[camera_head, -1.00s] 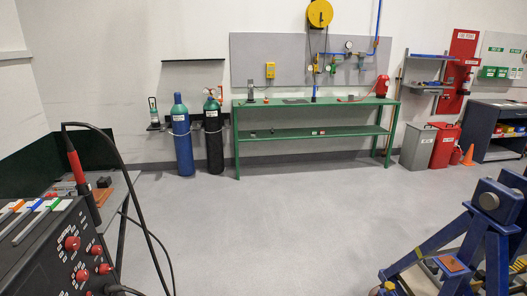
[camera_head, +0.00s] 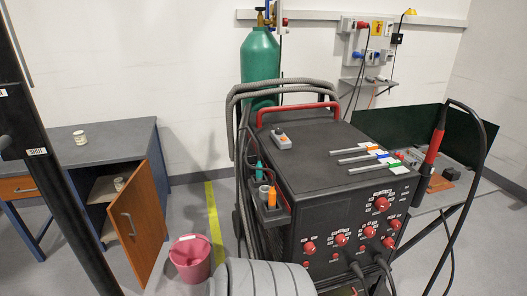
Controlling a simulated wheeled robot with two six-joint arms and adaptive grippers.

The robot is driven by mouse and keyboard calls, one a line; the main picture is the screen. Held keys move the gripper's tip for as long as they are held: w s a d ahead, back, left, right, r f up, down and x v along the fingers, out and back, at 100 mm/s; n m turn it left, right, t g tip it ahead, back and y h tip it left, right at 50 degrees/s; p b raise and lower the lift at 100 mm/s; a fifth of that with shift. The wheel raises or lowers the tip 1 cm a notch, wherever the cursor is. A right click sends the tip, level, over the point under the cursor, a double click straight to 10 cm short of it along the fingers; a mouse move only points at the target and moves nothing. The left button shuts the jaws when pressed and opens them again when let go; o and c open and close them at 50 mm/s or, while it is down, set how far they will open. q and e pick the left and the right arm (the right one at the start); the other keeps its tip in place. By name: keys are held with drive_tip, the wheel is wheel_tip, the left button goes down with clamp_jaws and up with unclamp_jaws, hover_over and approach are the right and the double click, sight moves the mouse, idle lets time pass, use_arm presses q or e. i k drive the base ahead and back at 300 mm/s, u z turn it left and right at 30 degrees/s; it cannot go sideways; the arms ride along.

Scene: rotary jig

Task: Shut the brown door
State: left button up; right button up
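The brown door (camera_head: 138,222) belongs to the blue-grey desk (camera_head: 98,150) at the left of the head view. It stands open, swung out toward me, with a pale bar handle (camera_head: 128,224) on its face. Behind it the cabinet's inside shows, with a small tin (camera_head: 118,184) on a shelf. Neither of my grippers shows in the head view.
A black welding machine (camera_head: 330,170) with cables and a green cylinder (camera_head: 260,65) fills the middle. A dark post (camera_head: 45,150) rises at the left, partly in front of the desk.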

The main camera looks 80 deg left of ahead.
sight(136, 215)
drive_tip(key=u, duration=3.75)
drive_tip(key=i, duration=1.3)
drive_tip(key=z, duration=0.15)
